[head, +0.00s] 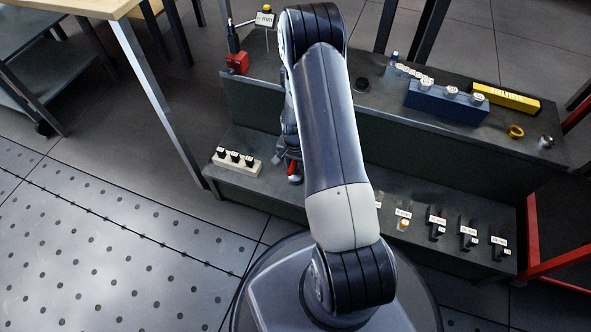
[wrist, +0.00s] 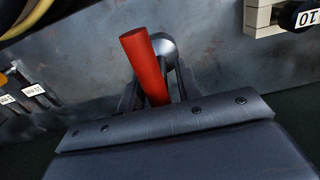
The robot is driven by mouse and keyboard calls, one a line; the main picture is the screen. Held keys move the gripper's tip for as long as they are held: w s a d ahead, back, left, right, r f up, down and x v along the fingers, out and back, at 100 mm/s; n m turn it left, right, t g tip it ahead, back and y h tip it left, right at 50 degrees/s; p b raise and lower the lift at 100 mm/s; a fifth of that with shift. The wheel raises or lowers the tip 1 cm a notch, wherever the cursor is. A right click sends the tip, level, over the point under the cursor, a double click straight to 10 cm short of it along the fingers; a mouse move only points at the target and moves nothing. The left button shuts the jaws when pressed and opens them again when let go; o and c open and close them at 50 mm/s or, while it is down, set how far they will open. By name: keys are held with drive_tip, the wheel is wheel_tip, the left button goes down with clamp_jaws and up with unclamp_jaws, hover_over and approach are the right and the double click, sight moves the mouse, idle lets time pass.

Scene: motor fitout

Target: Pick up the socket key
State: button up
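The tool with a red handle, which I take to be the socket key (wrist: 146,68), shows in the wrist view between the two fingers of my gripper (wrist: 158,88). A round grey metal part (wrist: 165,50) shows just behind the handle. In the head view the red handle (head: 294,178) is at the bench's lower shelf, left of centre. My gripper (head: 287,158) is right at it there, partly hidden by my arm. The fingers stand on either side of the handle. Whether they touch it is unclear.
A pale block with several black-topped pieces (head: 237,160) stands left of my gripper on the lower shelf (head: 330,197). Several labelled black pieces (head: 437,222) stand to the right. The upper shelf carries a blue block (head: 445,103), a yellow block (head: 506,97) and a red-based stand (head: 238,63).

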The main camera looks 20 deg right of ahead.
clamp_jaws()
idle(0.4)
